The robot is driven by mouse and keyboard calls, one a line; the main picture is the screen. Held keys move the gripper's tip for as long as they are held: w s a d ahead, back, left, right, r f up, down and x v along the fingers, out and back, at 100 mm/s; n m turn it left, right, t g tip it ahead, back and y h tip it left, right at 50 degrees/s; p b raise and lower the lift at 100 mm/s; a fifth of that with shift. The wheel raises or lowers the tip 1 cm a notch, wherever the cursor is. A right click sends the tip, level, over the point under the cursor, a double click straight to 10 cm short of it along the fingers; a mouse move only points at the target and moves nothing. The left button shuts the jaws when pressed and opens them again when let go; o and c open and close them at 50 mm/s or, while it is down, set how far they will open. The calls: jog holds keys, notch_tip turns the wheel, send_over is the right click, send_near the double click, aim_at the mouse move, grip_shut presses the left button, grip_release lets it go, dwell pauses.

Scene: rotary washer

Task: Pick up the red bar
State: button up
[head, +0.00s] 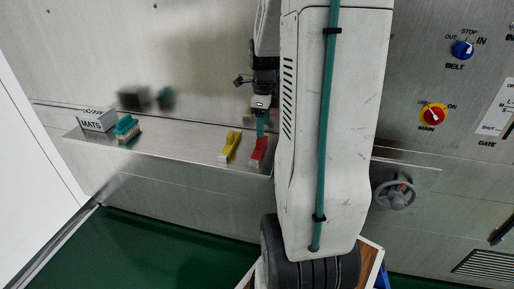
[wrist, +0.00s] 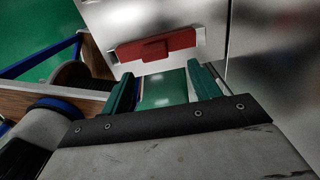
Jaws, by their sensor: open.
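The red bar (head: 258,149) lies on the metal shelf, just right of a yellow bar, in the head view. In the wrist view the red bar (wrist: 158,47) lies across the picture, with a raised block at its middle and pale edges at its ends. My gripper (head: 262,128) is just above the red bar in the head view. In the wrist view my gripper (wrist: 159,80) shows two green fingers apart, with nothing between them. The bar is beyond the fingertips. My arm hides the shelf to the right of the bar.
A yellow bar (head: 230,146) stands close left of the red bar. A teal brush (head: 126,128) and a MATS box (head: 97,119) sit at the shelf's left end. The metal shelf (head: 180,146) is clear between the teal brush and the yellow bar. A grey handwheel (head: 396,194) is at right.

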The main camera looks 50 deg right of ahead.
aim_at(260, 145)
jog(key=f, duration=0.3)
jog(key=a+f, duration=0.1)
jog(key=shift+w+f, duration=0.3)
jog(key=shift+f, duration=0.65)
jog(key=c, duration=1.1)
